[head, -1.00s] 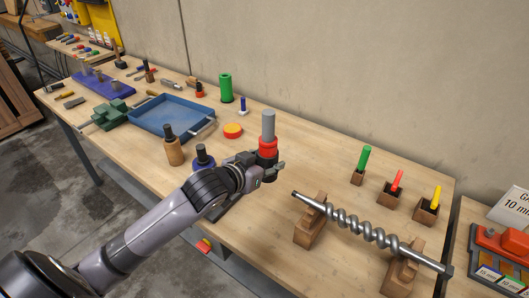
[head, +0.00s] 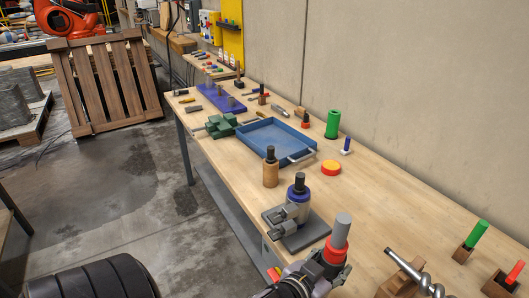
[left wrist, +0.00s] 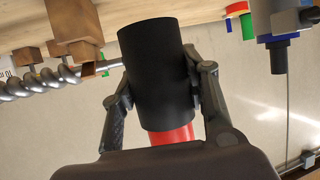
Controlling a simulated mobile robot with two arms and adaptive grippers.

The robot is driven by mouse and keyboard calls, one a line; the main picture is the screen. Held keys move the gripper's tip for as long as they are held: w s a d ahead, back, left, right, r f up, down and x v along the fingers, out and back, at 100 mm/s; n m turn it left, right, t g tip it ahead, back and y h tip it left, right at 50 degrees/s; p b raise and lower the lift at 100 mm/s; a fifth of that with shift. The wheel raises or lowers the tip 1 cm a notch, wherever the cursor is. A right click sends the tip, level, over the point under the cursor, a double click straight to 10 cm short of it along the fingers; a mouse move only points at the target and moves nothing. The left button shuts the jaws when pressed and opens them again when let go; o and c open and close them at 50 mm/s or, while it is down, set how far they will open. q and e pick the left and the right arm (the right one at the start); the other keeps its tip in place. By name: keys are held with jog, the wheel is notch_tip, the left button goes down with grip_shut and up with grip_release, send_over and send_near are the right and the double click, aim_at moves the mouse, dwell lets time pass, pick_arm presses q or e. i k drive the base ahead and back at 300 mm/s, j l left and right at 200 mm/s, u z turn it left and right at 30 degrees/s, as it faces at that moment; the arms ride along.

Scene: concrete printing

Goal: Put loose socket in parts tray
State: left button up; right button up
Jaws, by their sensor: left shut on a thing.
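The loose socket is a grey cylinder (head: 341,230) with a red band (head: 335,252), held upright in the head view. My left gripper (head: 325,270) is shut around it near the bottom edge. In the left wrist view the socket looks dark (left wrist: 158,75) with red below, between the fingers of my left gripper (left wrist: 160,88). My right gripper is not in view.
A grey fixture (head: 316,231) with a blue-ringed tool stands between socket and tray. A wooden-bodied tool (head: 271,174) stands before the tray, a red-yellow disc (head: 331,168) to its right. A steel auger (head: 405,264) rests at right.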

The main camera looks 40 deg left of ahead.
aim_at(276, 143)
jog(key=j+u, duration=0.15)
jog(key=u, duration=0.25)
jog(key=j+u, duration=0.15)
jog(key=u, duration=0.25)
jog(key=j+u, duration=0.15)
jog(key=u, duration=0.3)
jog(key=i+j+u, duration=0.55)
jog(key=u, duration=0.15)
jog(key=i+j+u, duration=0.2)
jog(key=u, duration=0.2)
jog(key=i+z, duration=0.35)
jog(key=i+j+z, duration=0.15)
jog(key=i+z, duration=0.15)
jog(key=i+l+z, duration=0.1)
jog(key=z, duration=0.3)
jog(key=i+z, duration=0.2)
jog(key=z, duration=0.2)
jog(key=i+l+z, duration=0.1)
jog(key=z, duration=0.35)
jog(key=i+j+z, duration=0.1)
jog(key=z, duration=0.3)
jog(key=i+z, duration=0.25)
jog(key=i+j, duration=0.05)
jog(key=i, duration=0.05)
